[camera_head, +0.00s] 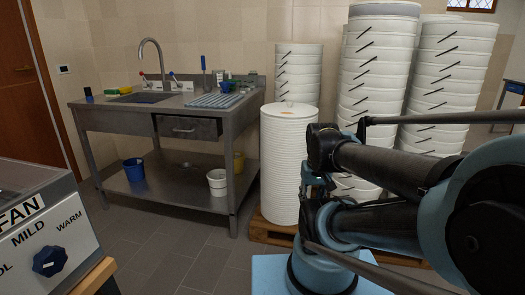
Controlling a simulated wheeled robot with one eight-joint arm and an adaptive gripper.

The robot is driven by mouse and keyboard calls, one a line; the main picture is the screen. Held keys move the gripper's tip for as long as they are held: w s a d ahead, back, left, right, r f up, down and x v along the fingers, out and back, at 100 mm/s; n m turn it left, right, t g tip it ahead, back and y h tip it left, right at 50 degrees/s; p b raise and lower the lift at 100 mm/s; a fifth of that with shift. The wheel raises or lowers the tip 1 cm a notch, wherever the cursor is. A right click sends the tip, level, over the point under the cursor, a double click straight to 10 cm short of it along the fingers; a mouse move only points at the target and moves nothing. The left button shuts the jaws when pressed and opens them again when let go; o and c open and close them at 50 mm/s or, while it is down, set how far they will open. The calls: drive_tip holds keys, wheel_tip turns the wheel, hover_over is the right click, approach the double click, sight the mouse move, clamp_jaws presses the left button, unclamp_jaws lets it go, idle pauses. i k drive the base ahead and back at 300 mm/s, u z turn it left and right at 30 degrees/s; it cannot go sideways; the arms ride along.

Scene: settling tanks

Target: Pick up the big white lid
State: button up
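A tall stack of big white round lids (288,165) stands in the middle, just right of the steel sink table. My arm is folded at the right and front, with a dark joint close to the right side of the lid stack in the picture. I cannot make out my gripper or its fingers.
Stacked white tubs (378,70) rise behind and right. A steel sink table (170,120) holds a blue-white rack (213,100), with buckets on its lower shelf. A machine with a blue knob (49,261) is at front left. Tiled floor is clear between.

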sight(288, 109)
drive_tip(key=z, duration=0.25)
drive_tip(key=i, duration=1.3)
drive_tip(key=z, duration=0.25)
